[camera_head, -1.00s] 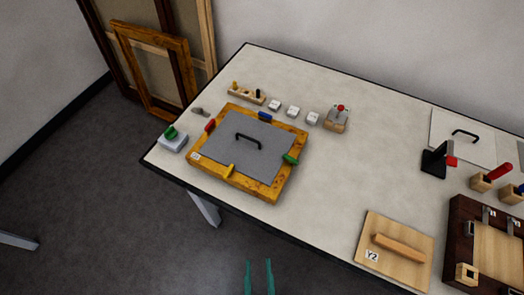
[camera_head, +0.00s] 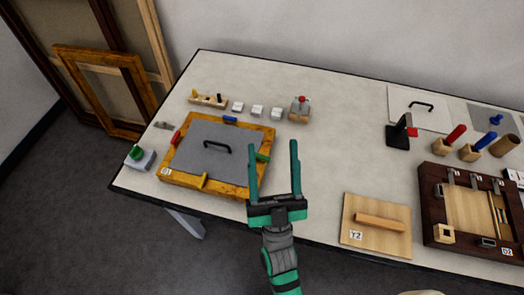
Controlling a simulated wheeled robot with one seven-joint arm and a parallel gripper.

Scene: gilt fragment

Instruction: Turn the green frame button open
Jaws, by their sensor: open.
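The gilt frame (camera_head: 170,176) lies on the table at the left, with a grey back panel (camera_head: 195,160) that has a black handle (camera_head: 217,144). The green frame button (camera_head: 262,157) sits on the frame's right side and reaches over the panel's edge. A red button (camera_head: 176,138), a blue button (camera_head: 230,119) and a yellow button (camera_head: 204,181) sit on the other sides. My gripper (camera_head: 274,172) is open and empty, its fingers pointing away from me, just right of the green button in the picture. I cannot tell its height above the table.
A wooden board with a bar handle (camera_head: 379,222) lies to the right. A dark frame (camera_head: 432,217), a black stand (camera_head: 398,133) and several tool holders are farther right. Small white blocks (camera_head: 257,111) and a red-knobbed block (camera_head: 300,110) stand behind.

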